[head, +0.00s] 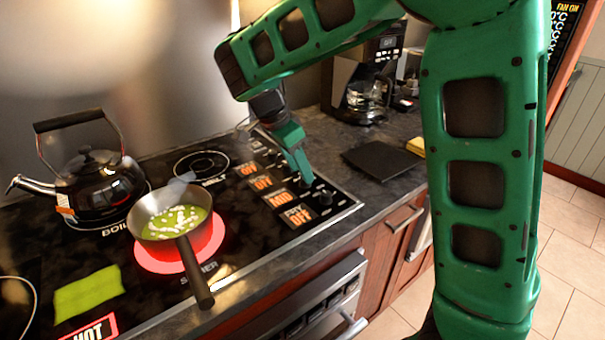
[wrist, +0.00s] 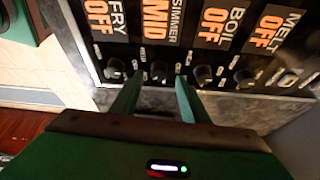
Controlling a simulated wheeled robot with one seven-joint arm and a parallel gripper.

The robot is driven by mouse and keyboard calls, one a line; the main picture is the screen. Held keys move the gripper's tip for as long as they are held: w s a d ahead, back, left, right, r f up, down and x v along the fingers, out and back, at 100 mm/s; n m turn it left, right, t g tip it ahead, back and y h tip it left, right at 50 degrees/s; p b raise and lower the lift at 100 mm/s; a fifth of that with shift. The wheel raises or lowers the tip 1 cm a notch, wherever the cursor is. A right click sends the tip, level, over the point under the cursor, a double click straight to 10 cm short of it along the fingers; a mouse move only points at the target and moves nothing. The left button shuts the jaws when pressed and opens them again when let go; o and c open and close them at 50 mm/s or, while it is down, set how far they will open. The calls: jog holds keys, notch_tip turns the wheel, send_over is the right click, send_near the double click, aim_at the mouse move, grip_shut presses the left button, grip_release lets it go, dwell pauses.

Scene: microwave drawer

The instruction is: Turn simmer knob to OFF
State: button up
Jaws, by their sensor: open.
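The simmer knob (wrist: 159,70) is a small black knob under the orange "SIMMER MID" label (wrist: 158,22) in the wrist view. My gripper (wrist: 159,78) is open, with one green fingertip on each side of that knob; I cannot tell whether they touch it. In the head view my gripper (head: 304,182) points down at the knob row and hides much of the simmer knob. The MID label (head: 279,200) shows there too. The simmer burner (head: 160,262) glows red under a saucepan (head: 150,208) of green soup.
The fry knob (wrist: 115,68) and boil knob (wrist: 203,74) sit close on either side, and the melt knob (wrist: 244,76) is farther right; their labels read OFF. A kettle (head: 90,185) stands on the boil burner. A coffee maker (head: 365,80) stands behind.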

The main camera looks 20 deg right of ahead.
jog(key=shift+x, duration=1.4)
grip_shut()
jog(key=shift+w, duration=0.1)
